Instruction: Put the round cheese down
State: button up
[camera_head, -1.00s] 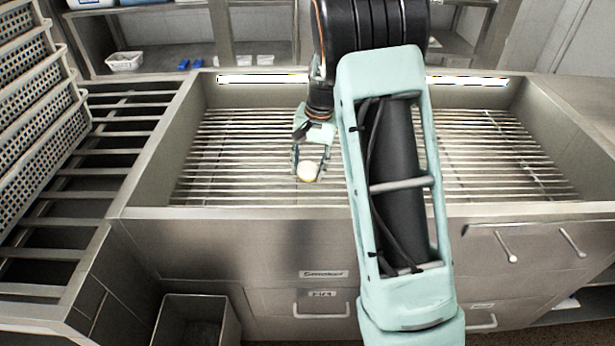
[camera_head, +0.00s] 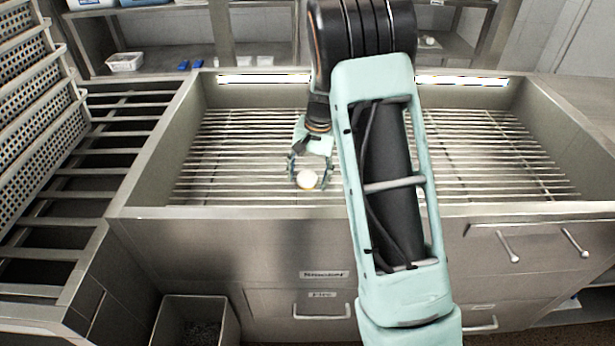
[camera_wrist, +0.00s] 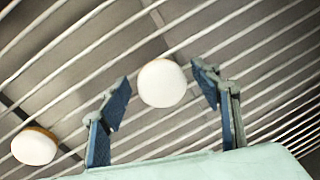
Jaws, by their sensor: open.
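A round white cheese (camera_head: 307,180) is at the bars of the smoker rack, left of my forearm. In the wrist view the same cheese (camera_wrist: 162,83) lies between my fingertips, with a narrow gap on each side. My gripper (camera_head: 309,177) is open around it; both spread blue-grey fingers show in the wrist view (camera_wrist: 162,80). A second round cheese (camera_wrist: 34,146), white with a brownish edge, lies on the bars outside the left finger. I do not see it in the head view; my arm may hide it.
The metal rack (camera_head: 240,150) sits in a steel trough with raised walls (camera_head: 230,212). Perforated baskets (camera_head: 45,130) are stacked at the left. Shelves (camera_head: 265,40) stand behind, and an open bin (camera_head: 195,308) is below. The bars left of my gripper are clear.

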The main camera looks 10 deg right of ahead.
aim_at(314, 179)
jog(key=shift+r, duration=0.1)
notch_tip(314, 179, up, 12)
jog(key=d+p, duration=0.1)
jog(key=p, duration=0.1)
jog(key=shift+s+d, duration=0.25)
jog(key=shift+s, duration=0.15)
